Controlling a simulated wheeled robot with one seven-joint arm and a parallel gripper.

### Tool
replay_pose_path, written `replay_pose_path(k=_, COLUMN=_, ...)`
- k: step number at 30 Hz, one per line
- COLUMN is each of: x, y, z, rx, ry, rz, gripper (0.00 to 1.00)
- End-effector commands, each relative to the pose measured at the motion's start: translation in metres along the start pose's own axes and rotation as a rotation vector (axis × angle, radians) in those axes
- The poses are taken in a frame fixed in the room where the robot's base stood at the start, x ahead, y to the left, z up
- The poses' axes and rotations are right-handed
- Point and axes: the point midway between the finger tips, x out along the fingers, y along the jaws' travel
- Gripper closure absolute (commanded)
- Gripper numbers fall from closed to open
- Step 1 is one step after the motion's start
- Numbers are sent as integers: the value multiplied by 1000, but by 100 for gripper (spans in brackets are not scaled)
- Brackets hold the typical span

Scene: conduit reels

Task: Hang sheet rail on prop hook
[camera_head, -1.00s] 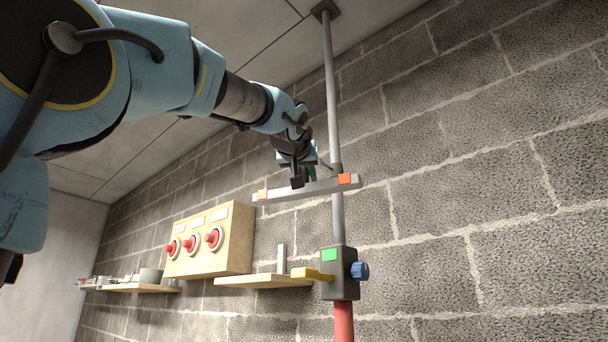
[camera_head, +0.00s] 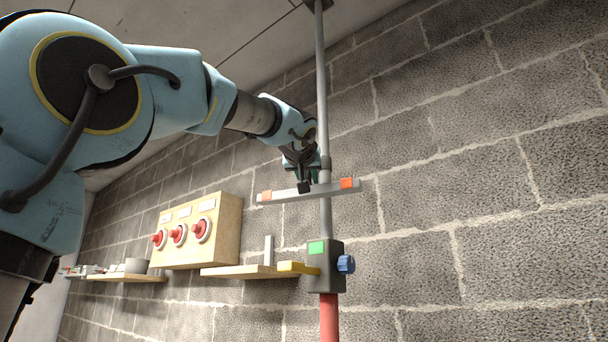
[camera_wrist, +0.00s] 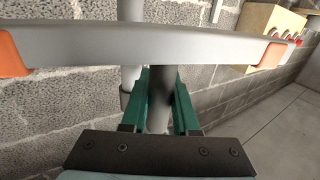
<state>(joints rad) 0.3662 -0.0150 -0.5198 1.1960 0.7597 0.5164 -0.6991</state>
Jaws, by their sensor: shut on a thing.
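The sheet rail (camera_head: 290,194) is a grey bar with orange bands near its ends, held nearly level across the front of the prop. In the wrist view the rail (camera_wrist: 190,45) spans the top of the picture. My gripper (camera_head: 304,187) is shut on the rail's grey stem (camera_wrist: 161,112), which sits between the teal fingers. The prop (camera_head: 322,90) is a vertical grey pole, red at the bottom. A dark collar (camera_head: 326,163) on the pole is just above the rail; the hook itself cannot be made out. I cannot tell whether the rail touches the prop.
Below the rail, a grey box (camera_head: 322,282) with a green label, blue knob and yellow lever is on the prop. A wooden shelf (camera_head: 245,271) and a panel with red buttons (camera_head: 222,218) are on the block wall to the left. The wall right of the prop is bare.

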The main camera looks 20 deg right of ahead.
Motion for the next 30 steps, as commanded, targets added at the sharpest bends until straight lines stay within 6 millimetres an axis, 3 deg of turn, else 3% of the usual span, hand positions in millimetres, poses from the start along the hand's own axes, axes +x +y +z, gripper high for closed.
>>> replay_pose_path(k=11, x=19, y=12, z=1, rx=1, ry=0, rz=2, gripper=100)
replay_pose_path(k=18, x=27, y=16, z=12, rx=0, ry=1, rz=1, gripper=100)
replay_pose_path(k=30, x=30, y=17, z=17, rx=0, ry=1, rz=0, gripper=100)
